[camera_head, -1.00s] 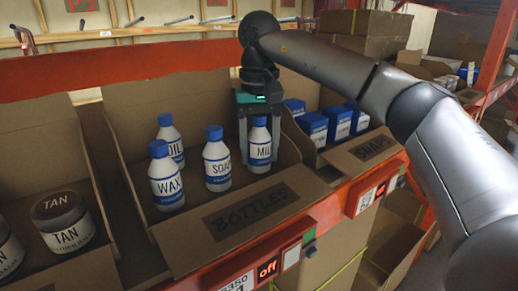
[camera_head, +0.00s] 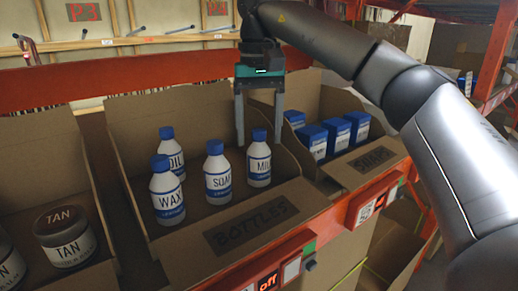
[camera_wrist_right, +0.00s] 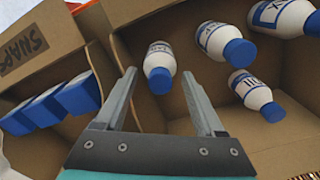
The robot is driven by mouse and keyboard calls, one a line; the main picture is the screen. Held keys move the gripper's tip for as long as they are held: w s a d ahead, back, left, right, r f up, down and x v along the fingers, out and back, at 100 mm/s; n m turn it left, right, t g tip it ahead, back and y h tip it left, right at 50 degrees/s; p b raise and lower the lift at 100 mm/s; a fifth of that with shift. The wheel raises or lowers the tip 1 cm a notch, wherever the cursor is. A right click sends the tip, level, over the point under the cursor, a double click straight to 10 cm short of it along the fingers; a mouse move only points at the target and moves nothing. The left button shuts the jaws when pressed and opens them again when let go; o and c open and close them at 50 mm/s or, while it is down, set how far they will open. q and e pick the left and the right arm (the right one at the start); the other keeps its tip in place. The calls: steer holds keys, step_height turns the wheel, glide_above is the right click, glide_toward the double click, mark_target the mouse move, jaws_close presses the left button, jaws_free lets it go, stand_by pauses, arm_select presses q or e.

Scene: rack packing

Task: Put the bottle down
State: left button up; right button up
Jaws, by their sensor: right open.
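The milk bottle (camera_head: 259,160), white with a blue cap, stands upright at the right end of the bottles box (camera_head: 250,226). My right gripper (camera_head: 260,140) is open and empty above it, with the fingers apart around the cap area. In the right wrist view the same bottle (camera_wrist_right: 159,62) shows beyond the open fingers (camera_wrist_right: 167,85). The soap bottle (camera_head: 217,175), wax bottle (camera_head: 166,190) and oil bottle (camera_head: 171,150) stand upright to its left. My left gripper is not in view.
A box with several blue and white soap packs (camera_head: 337,136) adjoins on the right. Dark tan jars (camera_head: 65,238) sit in the box on the left. A red shelf beam (camera_head: 150,75) runs behind, and cardboard walls divide the boxes.

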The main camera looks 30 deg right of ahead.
step_height(320, 180, up, 5)
steer(key=shift+r+p, duration=0.1)
steer(key=shift+p, duration=0.7)
steer(key=shift+s, duration=0.1)
